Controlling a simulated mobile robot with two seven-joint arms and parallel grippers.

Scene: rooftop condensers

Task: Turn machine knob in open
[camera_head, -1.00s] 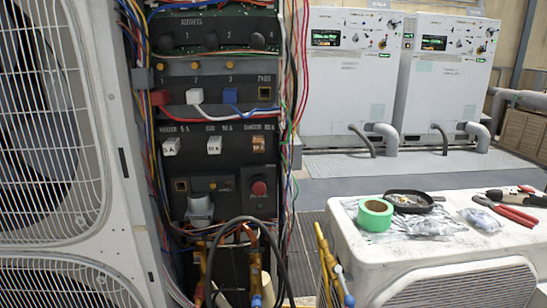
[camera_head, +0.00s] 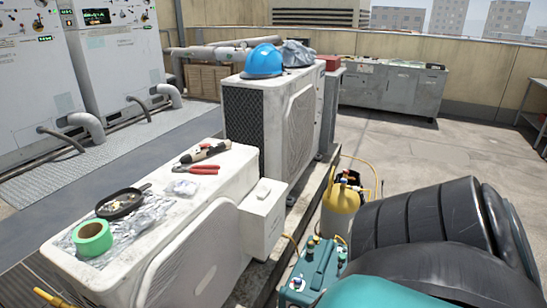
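The open panel with black knobs and a red button, seen a second ago, is out of view now. Two tall white machines stand at the upper left, a left one (camera_head: 35,85) and a right one (camera_head: 118,60). Small controls and a dark display show on their upper fronts, too small to tell apart, and the tops are cut off by the frame. Neither of my grippers is in view, so I cannot see whether they are open or shut.
Another unit behind holds a blue helmet (camera_head: 263,61). A yellow cylinder (camera_head: 341,212) and a teal device (camera_head: 312,273) stand right.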

